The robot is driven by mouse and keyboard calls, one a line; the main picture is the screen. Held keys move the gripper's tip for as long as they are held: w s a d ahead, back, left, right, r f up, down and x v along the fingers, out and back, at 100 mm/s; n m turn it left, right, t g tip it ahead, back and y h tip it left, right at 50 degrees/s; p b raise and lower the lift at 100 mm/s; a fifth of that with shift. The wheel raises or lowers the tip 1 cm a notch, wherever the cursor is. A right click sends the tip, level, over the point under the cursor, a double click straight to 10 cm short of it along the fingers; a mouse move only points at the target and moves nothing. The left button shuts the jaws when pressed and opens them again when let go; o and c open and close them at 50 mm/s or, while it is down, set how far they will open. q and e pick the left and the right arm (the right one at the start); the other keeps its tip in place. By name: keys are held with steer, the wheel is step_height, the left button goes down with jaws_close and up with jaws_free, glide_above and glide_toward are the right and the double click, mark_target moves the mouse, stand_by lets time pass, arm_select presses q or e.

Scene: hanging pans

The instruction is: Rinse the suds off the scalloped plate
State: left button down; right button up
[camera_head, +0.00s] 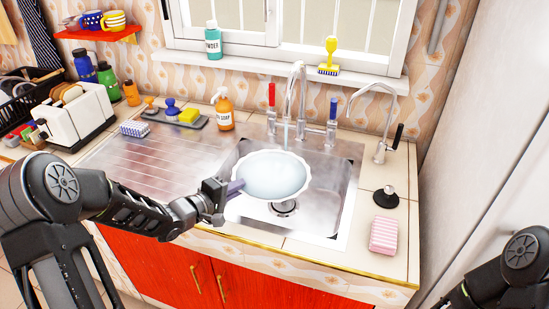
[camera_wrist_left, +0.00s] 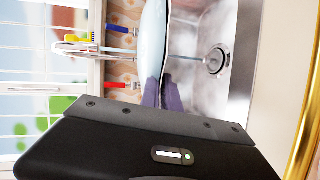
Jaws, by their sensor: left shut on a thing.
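The scalloped plate (camera_head: 275,175) is pale bluish white and is held over the sink basin (camera_head: 335,190), below the tap (camera_head: 295,85). A thin bluish stream (camera_head: 285,135) comes down from the spout to the plate's far part. My left gripper (camera_head: 236,187) is shut on the plate's left rim. In the left wrist view the plate (camera_wrist_left: 153,45) shows nearly edge-on between the purple-grey fingers (camera_wrist_left: 165,97), and a thin stream runs on its drain side. I cannot make out clear suds on the plate's face. My right gripper is out of view; only part of that arm shows.
The drain (camera_head: 284,209) lies below the plate. A ribbed drainboard (camera_head: 150,165) is left of the basin. An orange soap bottle (camera_head: 224,110) and a tray of brushes (camera_head: 175,117) stand behind it. A pink sponge (camera_head: 384,235) lies on the right counter.

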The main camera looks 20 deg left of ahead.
mark_target(265, 190)
arm_select(q)
steer(key=s+r+p, duration=0.4)
steer(key=shift+s+d+r+p, duration=0.15)
steer(key=shift+s+d+p, duration=0.2)
steer(key=shift+s, duration=0.05)
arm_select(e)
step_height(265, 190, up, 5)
